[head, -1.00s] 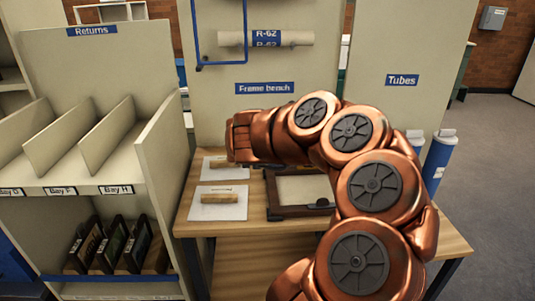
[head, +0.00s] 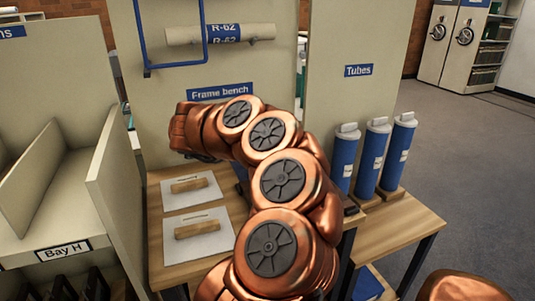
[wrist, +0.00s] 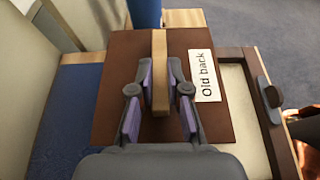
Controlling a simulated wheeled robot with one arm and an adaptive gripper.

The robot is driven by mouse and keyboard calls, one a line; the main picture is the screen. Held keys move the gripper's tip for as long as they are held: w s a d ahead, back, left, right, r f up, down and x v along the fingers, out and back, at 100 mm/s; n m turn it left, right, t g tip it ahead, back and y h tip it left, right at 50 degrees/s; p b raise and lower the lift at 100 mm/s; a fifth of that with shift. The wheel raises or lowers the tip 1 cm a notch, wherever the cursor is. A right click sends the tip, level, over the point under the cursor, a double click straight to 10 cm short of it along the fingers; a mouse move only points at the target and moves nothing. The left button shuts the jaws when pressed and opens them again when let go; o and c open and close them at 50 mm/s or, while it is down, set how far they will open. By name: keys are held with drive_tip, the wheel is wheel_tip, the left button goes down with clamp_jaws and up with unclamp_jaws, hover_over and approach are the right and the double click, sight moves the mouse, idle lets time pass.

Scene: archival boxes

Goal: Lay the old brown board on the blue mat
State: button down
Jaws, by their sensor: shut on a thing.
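The brown board (wrist: 122,65) carries an "Old back" label (wrist: 204,75) and a pale wooden grip bar (wrist: 159,48). My gripper (wrist: 160,90) is shut on this bar in the wrist view. The board overlaps the left part of a dark wooden frame (wrist: 263,97) with a cream panel (wrist: 240,110). The blue mat (wrist: 68,115) lies to the board's left, partly covered by it in this view. I cannot tell the board's height. In the head view my arm hides the board and frame, and the fingers are not clear.
Two white sheets with wooden bars (head: 190,184) (head: 197,228) lie on the wooden bench (head: 157,215). Several blue tubes (head: 375,155) stand on the right. The Bay H divider (head: 122,200) rises at the left. Open floor (head: 470,180) lies farther right.

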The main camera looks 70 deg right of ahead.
drive_tip(key=w+d, duration=0.4)
drive_tip(key=d, duration=0.1)
drive_tip(key=shift+w+d+p, duration=0.3)
drive_tip(key=shift+w+p, duration=0.1)
drive_tip(key=shift+w+d+p, duration=0.3)
drive_tip(key=shift+w+d, duration=1.35)
drive_tip(key=shift+d, duration=0.1)
drive_tip(key=shift+d+f, duration=0.1)
drive_tip(key=shift+f, duration=3.2)
drive_tip(key=shift+w+d+f, duration=0.1)
drive_tip(key=shift+w+f, duration=0.1)
drive_tip(key=shift+f, duration=0.15)
drive_tip(key=c, duration=1.1)
unclamp_jaws()
drive_tip(key=shift+c, duration=0.2)
drive_tip(key=shift+r, duration=0.2)
drive_tip(key=shift+v, duration=3.75)
